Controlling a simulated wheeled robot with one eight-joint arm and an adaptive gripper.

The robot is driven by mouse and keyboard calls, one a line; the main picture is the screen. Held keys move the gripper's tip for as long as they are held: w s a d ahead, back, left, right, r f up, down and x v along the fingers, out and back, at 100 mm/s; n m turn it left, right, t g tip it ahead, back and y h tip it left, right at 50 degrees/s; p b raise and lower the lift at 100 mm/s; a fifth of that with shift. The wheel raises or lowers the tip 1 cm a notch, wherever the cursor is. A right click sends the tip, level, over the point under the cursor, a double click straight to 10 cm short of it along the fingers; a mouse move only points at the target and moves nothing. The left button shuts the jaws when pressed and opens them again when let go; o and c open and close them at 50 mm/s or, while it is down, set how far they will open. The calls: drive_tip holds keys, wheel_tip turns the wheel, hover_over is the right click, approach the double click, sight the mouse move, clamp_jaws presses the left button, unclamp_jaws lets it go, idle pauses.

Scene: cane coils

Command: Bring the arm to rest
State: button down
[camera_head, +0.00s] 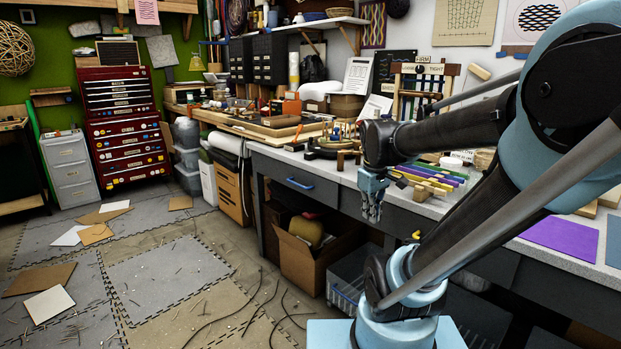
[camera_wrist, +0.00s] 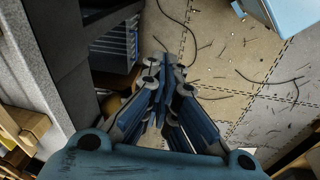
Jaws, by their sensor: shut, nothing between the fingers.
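My gripper (camera_head: 371,205) hangs from my arm in front of the workbench edge in the head view, pointing down. In the wrist view my gripper (camera_wrist: 161,88) is shut, with its blue fingers together and nothing between them. Below it is the littered floor (camera_wrist: 225,75). My arm is bent, its upper link stretching in from the right side of the head view. The gripper hangs apart from the bench front and touches nothing that I can see.
The workbench (camera_head: 405,205) runs along the right, with colored strips (camera_head: 430,176) and a purple sheet (camera_head: 562,237) on top. A cardboard box (camera_head: 303,262) stands under it. A red tool chest (camera_head: 122,125) and a grey cabinet (camera_head: 70,170) stand at the back left. The left floor has flat sheets and scraps.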

drive_tip(key=s+d+f+m, duration=0.1)
drive_tip(key=s+f+m, duration=0.5)
drive_tip(key=s, duration=0.4)
drive_tip(key=shift+d+f+m, duration=0.15)
drive_tip(key=shift+f+m, duration=0.15)
drive_tip(key=shift+f, duration=0.6)
